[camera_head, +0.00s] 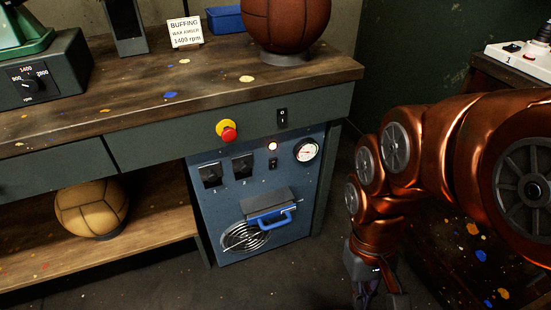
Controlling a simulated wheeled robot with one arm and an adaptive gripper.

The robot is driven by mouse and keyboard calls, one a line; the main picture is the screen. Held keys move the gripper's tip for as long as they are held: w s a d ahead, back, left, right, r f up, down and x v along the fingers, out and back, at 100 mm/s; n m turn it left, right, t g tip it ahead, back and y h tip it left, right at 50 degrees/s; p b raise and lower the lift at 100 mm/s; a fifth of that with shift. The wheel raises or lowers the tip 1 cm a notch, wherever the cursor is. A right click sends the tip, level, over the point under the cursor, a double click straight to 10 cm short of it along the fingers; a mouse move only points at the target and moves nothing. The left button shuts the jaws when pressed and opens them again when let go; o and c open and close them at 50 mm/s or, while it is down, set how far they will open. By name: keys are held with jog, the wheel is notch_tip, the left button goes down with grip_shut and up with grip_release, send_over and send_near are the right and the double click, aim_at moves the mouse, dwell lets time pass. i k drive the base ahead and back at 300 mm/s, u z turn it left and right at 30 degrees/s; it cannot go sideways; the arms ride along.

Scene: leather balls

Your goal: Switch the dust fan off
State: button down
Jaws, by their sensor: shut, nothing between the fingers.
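A blue panel (290,190) under the workbench carries a round metal fan grille (246,237) low on its left. A small black rocker switch (273,163) sits below a glowing lamp (273,146) on the panel. Two larger black switches, marked 1 (211,174) and 2 (243,167), are to its left. Another black rocker (282,118) is on the bench front above. I cannot tell from labels which control is the dust fan's. My gripper (377,301) hangs low at the bottom edge, right of the panel and apart from it, shut and empty, its tips partly cut off.
A red stop button on yellow (228,132) juts from the bench front. A pressure gauge (306,150) and a box with a blue handle (268,218) are on the panel. A tan ball (92,208) is on the lower shelf. Another bench stands right. Floor before the panel is clear.

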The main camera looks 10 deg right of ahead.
aim_at(273, 161)
jog(key=z, duration=1.8)
jog(key=k, duration=1.45)
jog(key=u, duration=1.9)
jog(key=i, duration=0.5)
jog(key=z, duration=0.05)
